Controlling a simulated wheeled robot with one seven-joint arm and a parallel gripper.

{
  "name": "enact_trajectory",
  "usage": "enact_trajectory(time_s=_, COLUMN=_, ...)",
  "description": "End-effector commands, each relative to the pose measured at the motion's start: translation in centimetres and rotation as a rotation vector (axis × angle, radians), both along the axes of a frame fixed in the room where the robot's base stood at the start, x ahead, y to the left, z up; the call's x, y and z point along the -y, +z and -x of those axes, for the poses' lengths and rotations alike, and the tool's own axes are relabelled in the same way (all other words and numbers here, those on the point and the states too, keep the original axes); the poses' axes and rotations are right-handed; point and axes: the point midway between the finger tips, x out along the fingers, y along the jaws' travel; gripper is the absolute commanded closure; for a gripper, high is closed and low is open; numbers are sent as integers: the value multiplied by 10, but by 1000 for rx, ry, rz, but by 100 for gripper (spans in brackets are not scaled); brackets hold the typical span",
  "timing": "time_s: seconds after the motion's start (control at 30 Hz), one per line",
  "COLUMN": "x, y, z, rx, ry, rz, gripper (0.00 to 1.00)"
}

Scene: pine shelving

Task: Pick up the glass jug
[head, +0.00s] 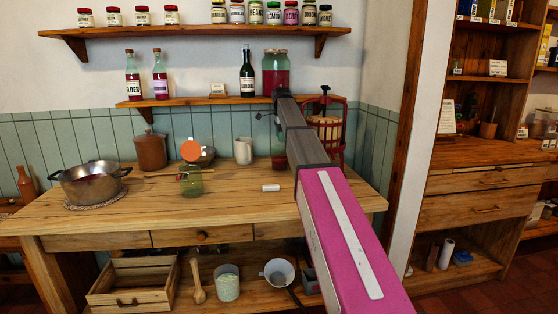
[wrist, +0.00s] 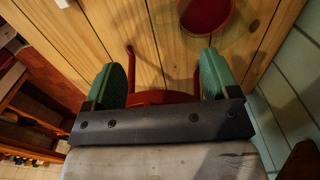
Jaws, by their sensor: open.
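A round clear glass vessel with dark red contents (wrist: 206,14), which looks like the glass jug, stands at the top edge of the wrist view, partly cut off. In the head view a vessel with red contents (head: 279,163) shows beside my arm, partly hidden by it. My gripper (wrist: 165,60) has two green fingers, wide apart. The red contents lie beyond the fingertips, nearer the right one, and the jug is not between the fingers. A red curved part with thin legs (wrist: 160,97) shows between the fingers. In the head view my arm hides the fingers.
A red-framed press (head: 326,130) stands right of my arm. A grey mug (head: 243,150), a green glass jar (head: 191,181), a brown crock (head: 150,151) and a steel pot (head: 91,183) stand on the wooden table (head: 140,215). A shelf (head: 190,101) with bottles is above.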

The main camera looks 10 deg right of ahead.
Motion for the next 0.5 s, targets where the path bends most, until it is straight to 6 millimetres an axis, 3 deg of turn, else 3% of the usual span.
enact_trajectory(time_s=0.17, x=0, y=-10, z=0, rx=-2, ry=-3, rz=0, gripper=19)
enact_trajectory(time_s=0.5, x=0, y=-54, z=0, rx=-2, ry=-2, rz=0, gripper=19)
